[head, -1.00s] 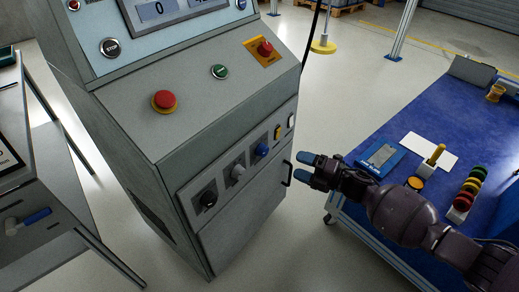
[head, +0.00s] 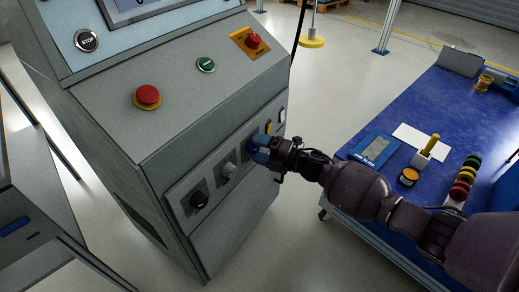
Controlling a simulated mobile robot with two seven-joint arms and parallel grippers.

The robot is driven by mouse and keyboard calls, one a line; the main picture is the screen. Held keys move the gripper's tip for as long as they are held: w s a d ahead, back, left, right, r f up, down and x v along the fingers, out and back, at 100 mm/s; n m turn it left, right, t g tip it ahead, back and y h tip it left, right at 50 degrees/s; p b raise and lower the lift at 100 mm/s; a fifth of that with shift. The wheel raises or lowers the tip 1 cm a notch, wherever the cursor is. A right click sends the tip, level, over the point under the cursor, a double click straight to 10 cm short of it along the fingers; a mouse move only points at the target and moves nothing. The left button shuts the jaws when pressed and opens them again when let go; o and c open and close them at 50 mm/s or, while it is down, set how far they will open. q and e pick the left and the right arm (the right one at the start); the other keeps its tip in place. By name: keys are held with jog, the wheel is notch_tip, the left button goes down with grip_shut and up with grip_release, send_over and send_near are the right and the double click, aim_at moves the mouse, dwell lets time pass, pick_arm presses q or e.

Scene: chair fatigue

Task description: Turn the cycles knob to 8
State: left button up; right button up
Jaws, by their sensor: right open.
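On the front panel (head: 213,184) of the grey machine sit a black knob (head: 199,200) and a grey knob (head: 229,170). A blue knob farther right along the panel is now hidden or blended behind my blue fingertips. The labels are too small to read, so I cannot tell which is the cycles knob or its setting. My right gripper (head: 262,149) is open, with its fingertips at the blue knob's place; I cannot tell whether they touch it. My left gripper is out of view.
A red emergency button (head: 147,97), a green button (head: 205,64) and a red switch on a yellow plate (head: 252,41) lie on the sloped top. A blue table (head: 410,107) with several small items stands right, below my arm.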

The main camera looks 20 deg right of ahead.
jog(key=c, duration=0.9)
jog(key=m, duration=0.3)
jog(key=m+t+p, duration=0.1)
jog(key=m, duration=0.4)
jog(key=shift+a, duration=0.1)
jog(key=m+t, duration=0.1)
jog(key=m, duration=0.4)
jog(key=shift+f, duration=0.1)
jog(key=shift+s+f+m+t+h+p, duration=0.1)
jog(key=shift+m+t+h+p, duration=0.4)
jog(key=shift+m, duration=1.7)
